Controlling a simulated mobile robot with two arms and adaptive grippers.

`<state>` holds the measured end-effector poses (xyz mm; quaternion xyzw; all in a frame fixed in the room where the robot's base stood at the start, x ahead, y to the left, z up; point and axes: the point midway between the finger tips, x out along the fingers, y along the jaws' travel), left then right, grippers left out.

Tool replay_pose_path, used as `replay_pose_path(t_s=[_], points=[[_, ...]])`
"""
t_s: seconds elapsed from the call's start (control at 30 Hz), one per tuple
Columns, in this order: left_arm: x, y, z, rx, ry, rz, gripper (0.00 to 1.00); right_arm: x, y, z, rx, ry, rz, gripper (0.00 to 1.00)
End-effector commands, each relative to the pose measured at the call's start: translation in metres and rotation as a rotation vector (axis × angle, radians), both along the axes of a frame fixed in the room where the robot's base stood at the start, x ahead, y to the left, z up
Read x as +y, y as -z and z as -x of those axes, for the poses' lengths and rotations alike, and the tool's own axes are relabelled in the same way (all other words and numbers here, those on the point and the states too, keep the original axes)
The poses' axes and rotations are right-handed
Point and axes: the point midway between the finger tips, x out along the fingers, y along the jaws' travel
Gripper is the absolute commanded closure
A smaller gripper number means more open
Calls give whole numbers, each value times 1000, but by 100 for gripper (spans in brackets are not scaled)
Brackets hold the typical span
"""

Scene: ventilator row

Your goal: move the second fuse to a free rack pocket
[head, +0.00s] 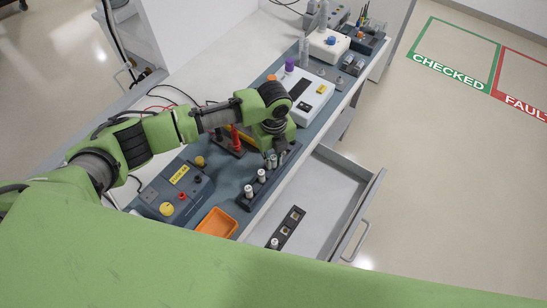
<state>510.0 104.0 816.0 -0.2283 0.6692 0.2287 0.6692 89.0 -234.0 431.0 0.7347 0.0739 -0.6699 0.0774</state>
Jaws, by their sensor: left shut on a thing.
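My left gripper (273,151) points down over the upper end of a dark fuse holder (254,194) on the bench mat. It is shut on a pale fuse (273,161), partly hidden by the gripper; I cannot tell whether the fuse is still seated in the holder. Two more pale fuses (262,175) and (249,191) stand upright in the holder below it. In the open drawer lies a dark rack (280,237) with two pockets showing pale and empty. A fuse (274,243) stands at its near end. My right gripper is out of view.
The open drawer (325,192) is otherwise bare. An orange tray (216,223) and a blue-grey tester (175,190) stand left of the holder. A white device (306,92) and other bench gear stand farther back. Red and black leads lie behind the arm.

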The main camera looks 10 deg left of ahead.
Motion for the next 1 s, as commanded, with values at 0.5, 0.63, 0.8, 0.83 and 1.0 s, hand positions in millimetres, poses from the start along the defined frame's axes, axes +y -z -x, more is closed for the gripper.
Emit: replay_pose_path(t_s=[0.5, 0.63, 0.8, 0.83, 1.0], points=[[0, 1, 0, 1, 0, 1, 68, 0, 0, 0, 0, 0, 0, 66], [0, 1, 0, 1, 0, 1, 66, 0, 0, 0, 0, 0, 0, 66], [0, 1, 0, 0, 0, 0, 66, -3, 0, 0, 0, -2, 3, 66], [0, 0, 0, 0, 0, 0, 66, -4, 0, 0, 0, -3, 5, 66], [-1, -13, -1, -3, 1, 2, 66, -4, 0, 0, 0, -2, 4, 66]])
